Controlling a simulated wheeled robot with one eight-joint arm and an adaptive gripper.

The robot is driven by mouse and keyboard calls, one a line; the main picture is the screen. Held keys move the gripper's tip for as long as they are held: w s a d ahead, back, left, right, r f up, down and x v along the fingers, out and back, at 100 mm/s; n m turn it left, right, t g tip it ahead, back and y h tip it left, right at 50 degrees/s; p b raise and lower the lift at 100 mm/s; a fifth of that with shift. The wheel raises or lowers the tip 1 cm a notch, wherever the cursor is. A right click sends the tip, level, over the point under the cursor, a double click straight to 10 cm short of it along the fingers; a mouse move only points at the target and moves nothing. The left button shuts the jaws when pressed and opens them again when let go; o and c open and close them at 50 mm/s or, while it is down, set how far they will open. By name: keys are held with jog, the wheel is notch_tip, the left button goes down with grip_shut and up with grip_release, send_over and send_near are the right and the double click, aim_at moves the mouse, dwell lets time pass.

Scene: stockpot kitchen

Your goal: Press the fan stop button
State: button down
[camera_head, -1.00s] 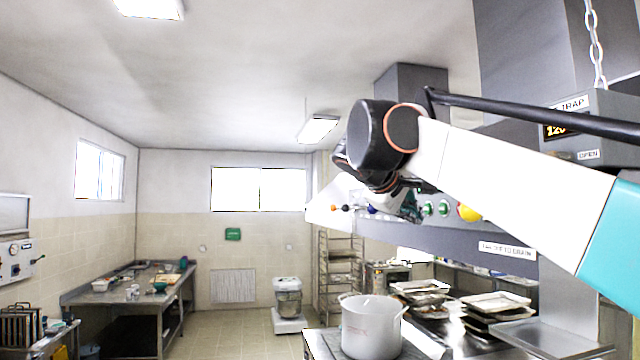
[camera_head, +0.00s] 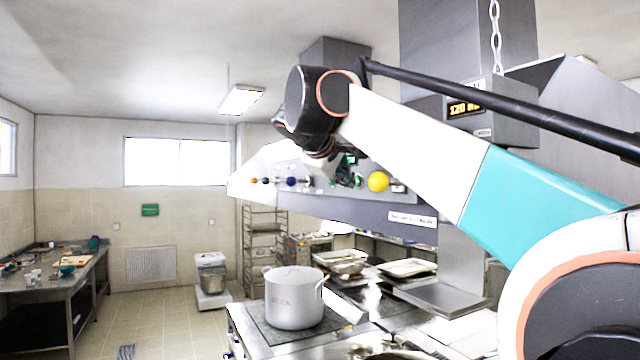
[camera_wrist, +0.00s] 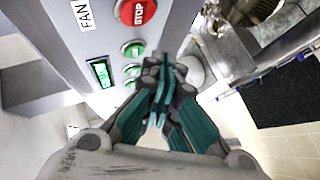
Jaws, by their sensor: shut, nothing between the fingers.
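The red stop button (camera_wrist: 135,12), lettered STOP, is at the top edge of the wrist view, on a grey panel beside a FAN label (camera_wrist: 82,13). My gripper (camera_wrist: 163,68) is shut and empty. In the picture its tips are just right of the green buttons and below the stop button; contact cannot be told. In the head view my gripper (camera_head: 346,174) is at the hood's front panel, and I cannot make out the stop button.
The hood front (camera_head: 345,208) carries a yellow ball (camera_head: 378,181) and several small coloured knobs. A large pot (camera_head: 294,298) stands on the stove below, with stacked trays (camera_head: 408,267) to its right. A chain (camera_head: 495,35) hangs above the display box (camera_head: 478,112). Floor is open at left.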

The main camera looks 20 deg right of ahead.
jog(key=shift+d, duration=1.85)
jog(key=shift+d+p, duration=0.1)
jog(key=shift+p, duration=0.2)
jog(key=shift+d, duration=0.4)
jog(key=shift+d+p, duration=0.35)
jog(key=shift+d, duration=0.05)
dwell(0.5)
jog(key=shift+a, duration=0.9)
jog(key=a, duration=0.5)
jog(key=shift+s+p, duration=0.1)
jog(key=shift+p, duration=0.25)
